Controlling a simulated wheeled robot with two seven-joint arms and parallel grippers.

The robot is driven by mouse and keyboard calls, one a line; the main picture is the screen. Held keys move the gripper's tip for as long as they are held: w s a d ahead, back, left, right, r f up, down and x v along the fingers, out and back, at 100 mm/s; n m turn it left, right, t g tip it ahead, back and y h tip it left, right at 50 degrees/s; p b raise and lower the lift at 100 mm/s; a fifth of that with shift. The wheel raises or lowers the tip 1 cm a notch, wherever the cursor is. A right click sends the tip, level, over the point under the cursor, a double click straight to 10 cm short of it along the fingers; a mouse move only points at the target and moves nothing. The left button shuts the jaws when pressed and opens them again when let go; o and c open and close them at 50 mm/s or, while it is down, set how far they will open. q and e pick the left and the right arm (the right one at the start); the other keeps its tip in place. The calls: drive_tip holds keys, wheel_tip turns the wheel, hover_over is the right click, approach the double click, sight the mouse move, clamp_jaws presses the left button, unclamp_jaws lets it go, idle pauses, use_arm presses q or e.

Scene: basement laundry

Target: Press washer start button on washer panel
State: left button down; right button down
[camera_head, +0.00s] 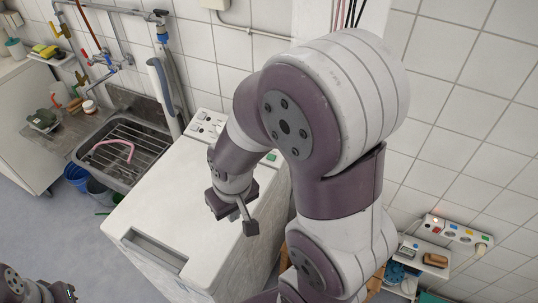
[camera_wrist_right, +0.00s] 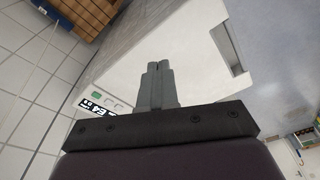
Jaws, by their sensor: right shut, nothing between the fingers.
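The white washer (camera_head: 165,195) stands in the middle of the head view, with its control panel (camera_head: 205,124) along the back edge by the wall. A green button (camera_head: 272,156) shows at the panel's right part, just beside my right arm; the arm hides the panel's middle. My right gripper (camera_head: 246,222) is shut and empty, above the washer's top and in front of the panel, apart from the button. In the right wrist view the shut fingers (camera_wrist_right: 158,66) are over the white top, and the green button (camera_wrist_right: 97,95) shows at left. Only part of my left arm (camera_head: 40,292) shows.
A metal sink (camera_head: 125,145) with a rack and pink hose is left of the washer. Buckets (camera_head: 77,178) stand on the floor below it. A power strip (camera_head: 455,232) and small shelf (camera_head: 432,258) are on the right wall. The floor at front left is clear.

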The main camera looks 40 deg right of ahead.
drive_tip(key=w+d+f+m+t+h+p, duration=0.15)
drive_tip(key=w+d+m, duration=0.3)
drive_tip(key=w, duration=0.45)
drive_tip(key=w+d+f+m+t+h+p, duration=0.1)
drive_tip(key=w+d+f+m+t+p, duration=0.15)
drive_tip(key=w+m, duration=0.45)
drive_tip(key=m+h+p, duration=0.1)
drive_tip(key=m+h, duration=0.7)
drive_tip(key=m, duration=0.1)
hover_over(271, 157)
drive_tip(key=s+a, duration=0.2)
drive_tip(key=a, duration=0.2)
wheel_tip(271, 157, down, 4)
drive_tip(key=f, duration=0.1)
drive_tip(key=shift+s+r+t, duration=0.15)
drive_tip(key=shift+r+t, duration=0.15)
drive_tip(key=shift+t, duration=0.1)
drive_tip(key=shift+n, duration=0.25)
drive_tip(key=shift+d+f, duration=0.1)
drive_tip(key=f+b, duration=0.2)
drive_tip(key=d+f+b, duration=0.1)
drive_tip(key=f+b, duration=0.1)
drive_tip(key=f, duration=0.1)
drive_tip(key=w+f+b, duration=0.1)
drive_tip(key=f+b, duration=0.1)
drive_tip(key=shift+d+f, duration=0.4)
drive_tip(key=shift+w+d+f+b, duration=0.2)
drive_tip(key=shift+f+b, duration=0.1)
drive_tip(key=shift+b, duration=0.15)
